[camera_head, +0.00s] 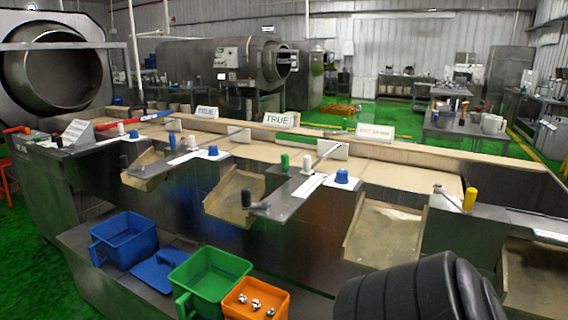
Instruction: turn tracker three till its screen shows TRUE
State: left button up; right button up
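Several small white screens stand along the long bench. One reads TRUE (282,119). A smaller one to its left (207,112) has text too small to read surely, as does a wider one to its right (375,131). A tilted screen (75,131) at the far left is unreadable. No number shows that tells which is tracker three. Coloured knobs stand along the bench: a near yellow knob (470,199), a blue knob (341,177), a green knob (285,162) and another blue knob (213,150). Neither of my grippers is in view.
A blue bin (124,240), a green bin (208,280) and an orange bin (255,302) with metal pieces stand on the lower front shelf. Sloping chutes (386,238) jut from the bench front. A black ribbed shape (420,290) blocks the lower right.

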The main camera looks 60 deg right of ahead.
aim_at(342, 175)
jog(key=i, duration=0.45)
jog(key=z, duration=1.05)
